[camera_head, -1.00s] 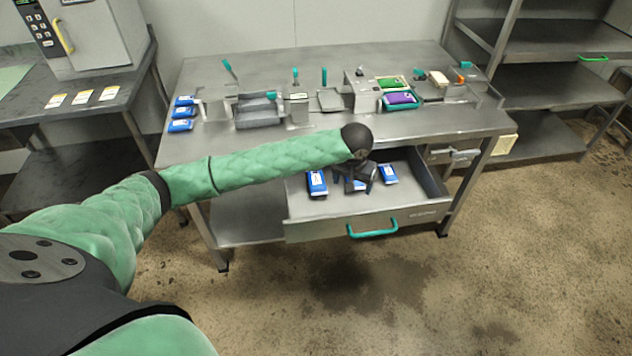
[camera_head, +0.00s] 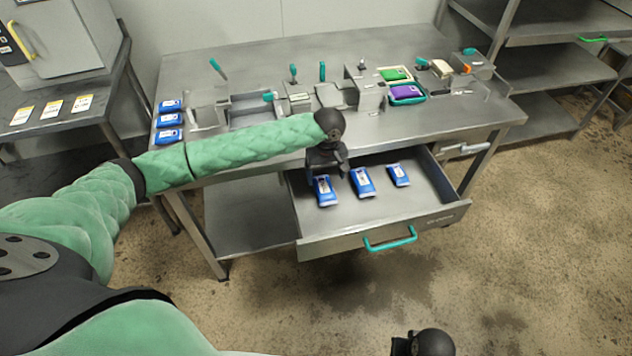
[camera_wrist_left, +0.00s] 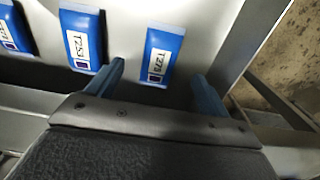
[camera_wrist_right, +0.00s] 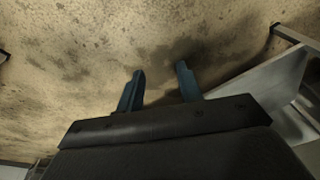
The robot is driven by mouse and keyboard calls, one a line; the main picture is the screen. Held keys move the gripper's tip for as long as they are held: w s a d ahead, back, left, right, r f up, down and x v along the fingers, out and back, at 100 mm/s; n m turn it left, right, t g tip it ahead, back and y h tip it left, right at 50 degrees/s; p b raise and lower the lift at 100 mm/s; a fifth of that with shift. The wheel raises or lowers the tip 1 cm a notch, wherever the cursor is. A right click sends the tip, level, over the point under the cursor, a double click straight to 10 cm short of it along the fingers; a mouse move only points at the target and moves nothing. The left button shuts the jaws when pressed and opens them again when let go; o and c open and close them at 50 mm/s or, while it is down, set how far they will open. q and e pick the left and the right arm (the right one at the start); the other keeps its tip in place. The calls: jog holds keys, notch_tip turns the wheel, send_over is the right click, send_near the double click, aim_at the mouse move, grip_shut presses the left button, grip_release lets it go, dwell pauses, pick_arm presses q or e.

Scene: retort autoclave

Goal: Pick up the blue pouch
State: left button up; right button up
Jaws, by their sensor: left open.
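Three blue pouches with white labels lie in a row in the open drawer (camera_head: 425,200): a left one (camera_head: 325,191), a middle one (camera_head: 362,183) and a right one (camera_head: 399,175). My left gripper (camera_head: 328,170) is over the drawer at the left pouch, partly covering its far end. In the left wrist view my left gripper (camera_wrist_left: 157,88) is open and empty. The end pouch (camera_wrist_left: 161,55) lies ahead of the gap between its fingers; the neighbouring pouch (camera_wrist_left: 84,40) is just beyond the left finger. My right gripper (camera_wrist_right: 158,84) is open and empty above the floor.
Three more blue pouches (camera_head: 169,120) lie at the table's left end. Metal fixtures and a tray with a purple pouch (camera_head: 407,92) stand on the table (camera_head: 290,60). The drawer front has a teal handle (camera_head: 390,239). The floor before it is clear.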

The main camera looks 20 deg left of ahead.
aim_at(325, 189)
pick_arm(q)
jog(key=shift+f, duration=0.4)
jog(key=shift+f+p, duration=0.3)
jog(key=shift+f, duration=0.8)
notch_tip(325, 189, down, 4)
jog(key=shift+w+a+r+p, duration=0.15)
jog(key=shift+r+p, duration=0.1)
jog(key=shift+p, duration=0.55)
jog(key=shift+f, duration=0.5)
jog(key=c, duration=1.1)
pick_arm(e)
notch_tip(325, 189, down, 10)
jog(key=s+d, duration=0.1)
jog(key=shift+s+d, duration=0.25)
jog(key=shift+s, duration=0.1)
